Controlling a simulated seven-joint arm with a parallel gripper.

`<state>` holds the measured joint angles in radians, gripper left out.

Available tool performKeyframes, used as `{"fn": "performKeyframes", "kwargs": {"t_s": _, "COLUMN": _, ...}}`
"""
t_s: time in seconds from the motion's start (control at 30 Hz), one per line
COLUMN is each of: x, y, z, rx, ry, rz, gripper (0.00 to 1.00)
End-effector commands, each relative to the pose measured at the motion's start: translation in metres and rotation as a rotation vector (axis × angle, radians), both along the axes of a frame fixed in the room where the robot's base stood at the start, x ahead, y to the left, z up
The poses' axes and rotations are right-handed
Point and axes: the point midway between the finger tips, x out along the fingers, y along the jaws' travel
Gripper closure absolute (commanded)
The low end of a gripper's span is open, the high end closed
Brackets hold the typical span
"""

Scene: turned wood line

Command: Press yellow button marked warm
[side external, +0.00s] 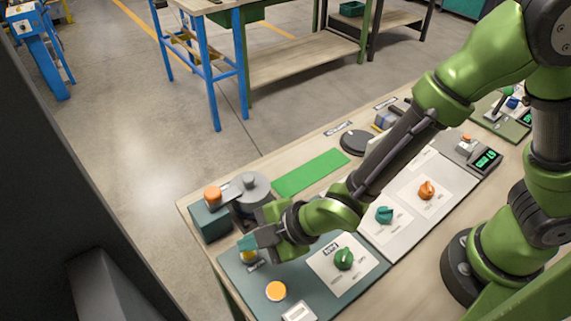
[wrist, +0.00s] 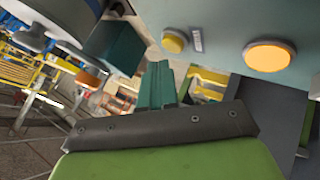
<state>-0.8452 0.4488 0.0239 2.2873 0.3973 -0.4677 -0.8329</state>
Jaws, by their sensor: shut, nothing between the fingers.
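A small yellow button (side external: 249,258) sits on the dark teal panel (side external: 235,272) at the near left of the bench. The button also shows in the wrist view (wrist: 173,42), beside a small label (wrist: 197,39) whose text I cannot read. A larger amber button (side external: 275,291) is on the same panel, and it also shows in the wrist view (wrist: 269,56). My gripper (side external: 246,243) is shut and empty, with its teal fingertips just above the small yellow button and partly hiding it. I cannot tell whether they touch it.
A green dial (side external: 344,258) is on a white plate to the right. A flat green mat (side external: 310,172) lies behind.

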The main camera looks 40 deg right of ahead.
Motion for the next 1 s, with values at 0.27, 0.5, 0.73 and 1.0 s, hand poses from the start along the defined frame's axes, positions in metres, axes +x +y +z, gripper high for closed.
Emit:
{"fn": "performKeyframes", "kwargs": {"t_s": 0.27, "x": 0.0, "y": 0.0, "z": 0.007, "rx": 0.002, "ry": -0.002, "rz": 0.0, "gripper": 1.0}}
{"fn": "performKeyframes", "kwargs": {"t_s": 0.5, "x": 0.0, "y": 0.001, "z": 0.032, "rx": 0.002, "ry": -0.004, "rz": 0.001, "gripper": 1.0}}
{"fn": "performKeyframes", "kwargs": {"t_s": 0.73, "x": 0.0, "y": 0.001, "z": 0.049, "rx": 0.001, "ry": -0.002, "rz": 0.001, "gripper": 1.0}}
{"fn": "performKeyframes", "kwargs": {"t_s": 1.0, "x": 0.0, "y": 0.0, "z": 0.05, "rx": 0.0, "ry": 0.0, "rz": 0.0, "gripper": 1.0}}
